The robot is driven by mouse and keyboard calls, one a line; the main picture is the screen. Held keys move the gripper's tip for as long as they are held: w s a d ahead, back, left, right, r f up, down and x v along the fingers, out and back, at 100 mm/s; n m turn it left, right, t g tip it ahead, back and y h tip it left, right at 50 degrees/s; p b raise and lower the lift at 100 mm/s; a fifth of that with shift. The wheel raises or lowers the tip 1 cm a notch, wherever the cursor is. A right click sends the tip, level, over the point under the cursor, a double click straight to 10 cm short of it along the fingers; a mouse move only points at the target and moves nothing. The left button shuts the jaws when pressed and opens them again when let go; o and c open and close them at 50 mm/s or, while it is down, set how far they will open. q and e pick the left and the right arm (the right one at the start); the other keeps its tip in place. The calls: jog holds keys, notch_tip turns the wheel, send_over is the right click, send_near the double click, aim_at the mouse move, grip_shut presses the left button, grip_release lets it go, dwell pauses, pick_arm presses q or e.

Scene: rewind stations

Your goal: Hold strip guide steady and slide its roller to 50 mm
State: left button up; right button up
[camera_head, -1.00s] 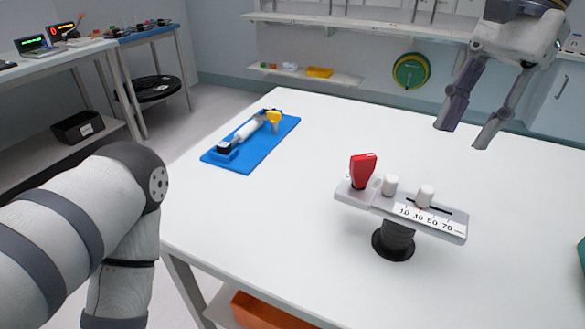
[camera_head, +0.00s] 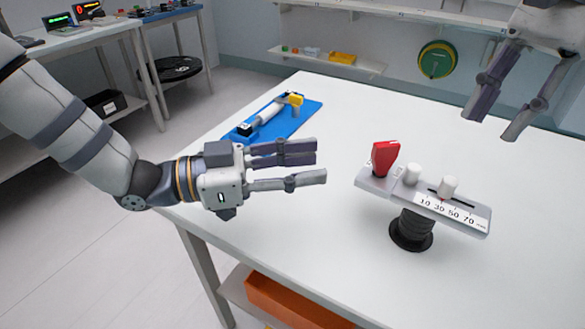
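The strip guide (camera_head: 378,187) is a grey bar on a black ribbed post with a round foot, standing on the white table. A red handle (camera_head: 384,158) rises at its left end. Beside it stands a white roller (camera_head: 412,174). A second white roller (camera_head: 448,186) sits at a dark slot above a scale marked 10 to 70 mm; a small red mark below it is near 30. My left gripper (camera_head: 320,164) is open and empty, left of the red handle, fingers pointing right. My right gripper (camera_head: 491,128) is open and empty, above and behind the guide's right end.
A blue board (camera_head: 300,118) with a white and yellow device lies at the table's far left. An orange bin (camera_head: 290,303) is on the shelf below the table (camera_head: 330,270). A wall shelf (camera_head: 330,61) runs behind. The table around the guide is clear.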

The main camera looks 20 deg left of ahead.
aim_at(372, 158)
pick_arm(q)
jog(key=x, duration=1)
jog(key=shift+d, duration=0.4)
jog(key=shift+c, duration=0.2)
grip_shut()
pick_arm(e)
jog(key=shift+o, duration=0.6)
